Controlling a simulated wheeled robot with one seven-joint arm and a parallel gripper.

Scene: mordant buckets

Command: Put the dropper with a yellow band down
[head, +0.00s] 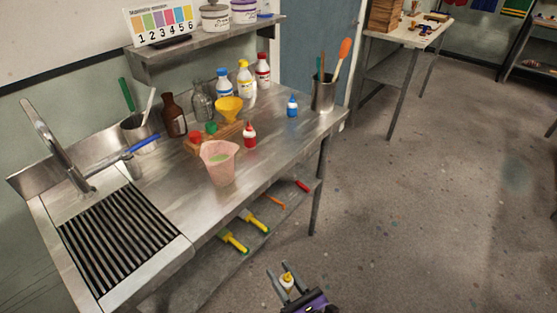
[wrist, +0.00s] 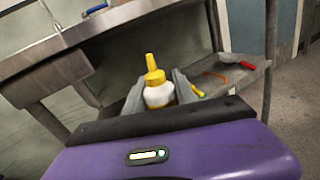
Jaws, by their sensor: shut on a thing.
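My gripper (head: 287,282) is low at the bottom of the head view, in front of the steel bench and over the floor. It is shut on the dropper with a yellow band (wrist: 158,90), a small white bottle with a yellow cap and nozzle. The dropper is upright between the fingers in the wrist view, and its lower part is hidden by my gripper body. It also shows small in the head view (head: 287,279). A dropper with a red cap (head: 250,136) and one with a blue cap (head: 292,106) stand on the bench top (head: 265,160).
A pink beaker (head: 218,163) stands near the bench's front edge. A yellow funnel (head: 229,108), bottles and a steel pot of tools (head: 323,93) stand behind. A slatted sink (head: 117,238) is at left. Yellow-handled brushes (head: 233,240) lie on the lower shelf. The bench's right front is clear.

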